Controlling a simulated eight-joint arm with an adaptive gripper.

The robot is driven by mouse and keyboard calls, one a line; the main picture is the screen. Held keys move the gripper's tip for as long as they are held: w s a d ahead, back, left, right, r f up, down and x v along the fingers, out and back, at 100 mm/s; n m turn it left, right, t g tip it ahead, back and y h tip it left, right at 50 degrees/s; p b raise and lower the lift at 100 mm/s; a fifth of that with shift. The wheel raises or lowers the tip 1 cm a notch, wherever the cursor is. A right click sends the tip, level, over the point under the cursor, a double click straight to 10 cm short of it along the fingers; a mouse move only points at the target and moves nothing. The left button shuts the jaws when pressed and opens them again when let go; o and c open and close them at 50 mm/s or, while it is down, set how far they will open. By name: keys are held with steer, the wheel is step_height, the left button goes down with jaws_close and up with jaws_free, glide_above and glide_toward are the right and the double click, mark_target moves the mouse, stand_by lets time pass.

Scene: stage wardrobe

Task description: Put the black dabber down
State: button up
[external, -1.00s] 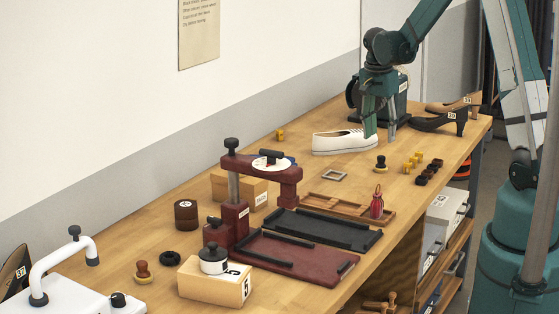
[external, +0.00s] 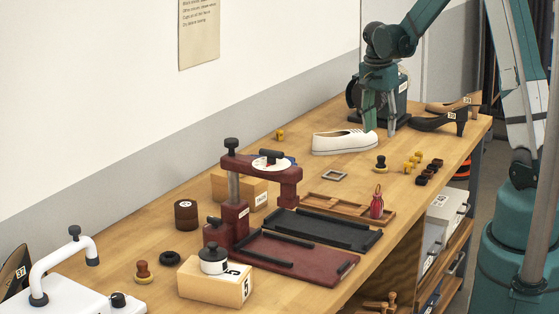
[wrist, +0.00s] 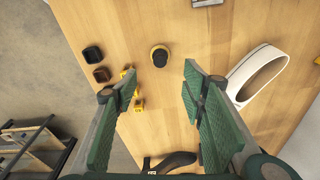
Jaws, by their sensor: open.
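The black dabber (external: 380,160), with a black knob and a yellowish base, stands upright on the bench in front of the white shoe's toe. It also shows in the wrist view, at top centre (wrist: 160,56). My gripper (external: 379,128) is open and empty, above the bench by the shoe and behind the dabber in the external view. In the wrist view its two green fingers (wrist: 160,84) are spread wide, with bare wood between them; the dabber lies beyond the fingertips, touching neither.
The white shoe (external: 344,142) stands close to my gripper. Small yellow blocks (external: 412,163) and dark pots (external: 428,171) lie right of the dabber. A black shoe (external: 437,122) is farther right. A wooden tray (external: 326,203) and maroon press (external: 236,218) stand toward the left.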

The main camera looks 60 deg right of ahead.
steer(key=shift+a, duration=0.1)
steer(key=s+a+r+n+t, duration=0.2)
steer(key=a+r+n, duration=0.4)
steer(key=a, duration=0.5)
steer(key=s+a+r+n+t, duration=0.1)
steer(key=a+r+n, duration=0.2)
steer(key=a+r, duration=0.75)
steer(key=s+a+r+n+t, duration=0.1)
steer(key=s+a+n, duration=0.4)
steer(key=a, duration=0.6)
steer(key=s+a+r+n+t+y, duration=0.1)
steer(key=s+a+n+t, duration=0.2)
steer(key=s+a+n, duration=0.3)
steer(key=shift+s+a, duration=1.75)
steer(key=shift+a, duration=0.7)
step_height(320, 180, down, 5)
steer(key=b, duration=0.4)
steer(key=shift+r+b, duration=0.2)
steer(key=shift+b, duration=0.15)
